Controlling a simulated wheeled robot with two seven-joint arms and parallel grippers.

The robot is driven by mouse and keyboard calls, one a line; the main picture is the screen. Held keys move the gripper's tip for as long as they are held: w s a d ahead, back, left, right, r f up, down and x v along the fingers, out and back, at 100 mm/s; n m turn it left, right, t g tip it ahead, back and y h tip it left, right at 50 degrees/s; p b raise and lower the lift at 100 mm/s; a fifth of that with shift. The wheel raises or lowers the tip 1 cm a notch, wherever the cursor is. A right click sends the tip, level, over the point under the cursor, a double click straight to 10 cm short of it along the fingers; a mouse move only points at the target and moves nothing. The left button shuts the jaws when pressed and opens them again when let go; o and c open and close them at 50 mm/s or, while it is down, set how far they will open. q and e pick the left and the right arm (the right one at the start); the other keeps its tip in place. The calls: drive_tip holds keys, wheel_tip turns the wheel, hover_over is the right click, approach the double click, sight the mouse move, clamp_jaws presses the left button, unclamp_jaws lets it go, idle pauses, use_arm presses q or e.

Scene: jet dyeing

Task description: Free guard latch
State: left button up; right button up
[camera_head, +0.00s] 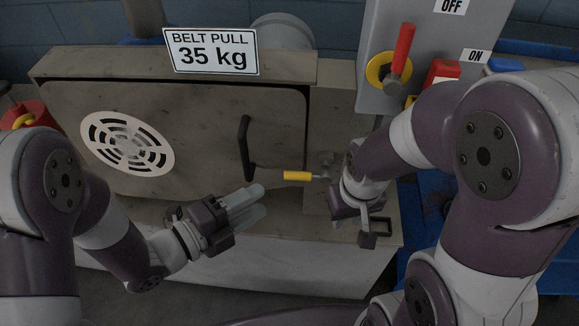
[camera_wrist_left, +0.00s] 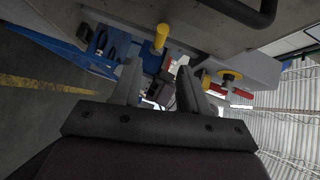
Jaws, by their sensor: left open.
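The guard (camera_head: 200,115) is a large grey-brown panel with a round white vent and a black bar handle (camera_head: 245,148); it looks closed. The latch has a yellow grip (camera_head: 297,175) on a short metal rod, lying horizontally at the guard's right edge and pointing left. The yellow grip also shows in the left wrist view (camera_wrist_left: 161,38), beyond the fingertips. My left gripper (camera_head: 258,203) is open and empty, below and left of the yellow grip, apart from it. My right gripper (camera_head: 372,230) is right of and below the latch; its fingers are mostly hidden.
A grey switch box (camera_head: 440,40) with a red lever (camera_head: 402,48) and OFF and ON labels stands at upper right. A "BELT PULL 35 kg" sign (camera_head: 211,51) sits above the guard. My right forearm stands close to the latch's right side. Open floor lies below the machine.

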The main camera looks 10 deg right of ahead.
sight(298, 179)
use_arm(q)
drive_tip(key=b+x, duration=0.1)
drive_tip(key=x, duration=1.1)
drive_tip(key=shift+w+d, duration=0.15)
drive_tip(key=shift+d, duration=0.15)
clamp_jaws()
